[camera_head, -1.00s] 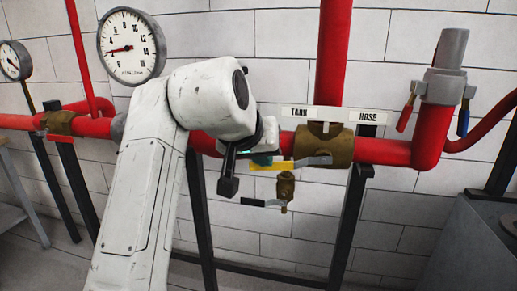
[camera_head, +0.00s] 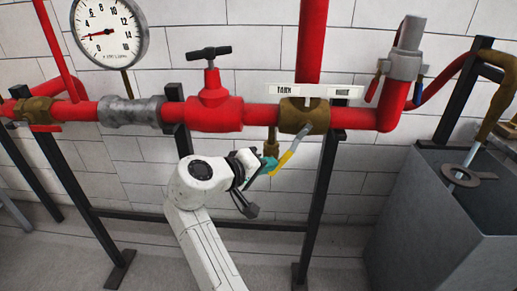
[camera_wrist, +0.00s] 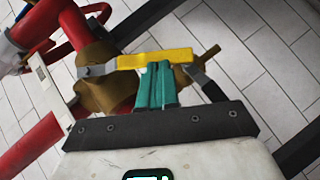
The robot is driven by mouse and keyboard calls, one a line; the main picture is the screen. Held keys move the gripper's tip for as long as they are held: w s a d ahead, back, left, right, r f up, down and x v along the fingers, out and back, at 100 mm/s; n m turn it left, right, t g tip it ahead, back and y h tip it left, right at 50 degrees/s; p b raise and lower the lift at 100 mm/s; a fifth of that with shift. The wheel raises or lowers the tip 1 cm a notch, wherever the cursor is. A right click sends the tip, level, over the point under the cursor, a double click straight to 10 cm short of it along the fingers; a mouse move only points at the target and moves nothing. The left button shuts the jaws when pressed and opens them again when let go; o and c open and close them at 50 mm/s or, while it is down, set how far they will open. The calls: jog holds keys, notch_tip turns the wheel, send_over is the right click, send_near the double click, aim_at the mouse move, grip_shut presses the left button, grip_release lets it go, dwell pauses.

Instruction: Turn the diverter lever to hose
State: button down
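The diverter valve (camera_head: 303,117) is a brass body in the red pipe, below a white plate (camera_head: 315,91) with TANK at its left and another word at its right. Its lever (camera_head: 286,158) has a grey shank and a yellow grip, and slants down and left from the valve. In the wrist view the yellow grip (camera_wrist: 160,59) runs across just beyond my fingertips. My gripper (camera_head: 269,165) has teal fingers that lie together at the lever's grip; they also show in the wrist view (camera_wrist: 157,84). The fingertips overlap the grip's near edge; I cannot tell whether they touch.
A red valve with a black T-handle (camera_head: 210,53) and a pressure gauge (camera_head: 109,31) are to the left. A small brass valve (camera_head: 271,146) hangs behind the lever. Dark frame posts (camera_head: 318,205) stand below the pipe. A grey open tank (camera_head: 440,220) is at right.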

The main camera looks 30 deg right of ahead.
jog(key=shift+s+d+f+n+h+p, duration=0.15)
jog(key=shift+s+d+f+n+h, duration=0.25)
jog(key=shift+d+f+h, duration=0.1)
jog(key=shift+s+d+f+n+h+p, duration=0.15)
jog(key=shift+s+d+f+n+h, duration=0.1)
jog(key=shift+d+f+n+h, duration=0.2)
jog(key=shift+s+d+f+n+h, duration=0.4)
jog(key=shift+d+n+h, duration=0.15)
jog(key=shift+d+h, duration=0.1)
jog(key=shift+s+d+f+n+h, duration=0.3)
jog(key=shift+s+d+n+h, duration=0.1)
jog(key=shift+d+n+h, duration=0.15)
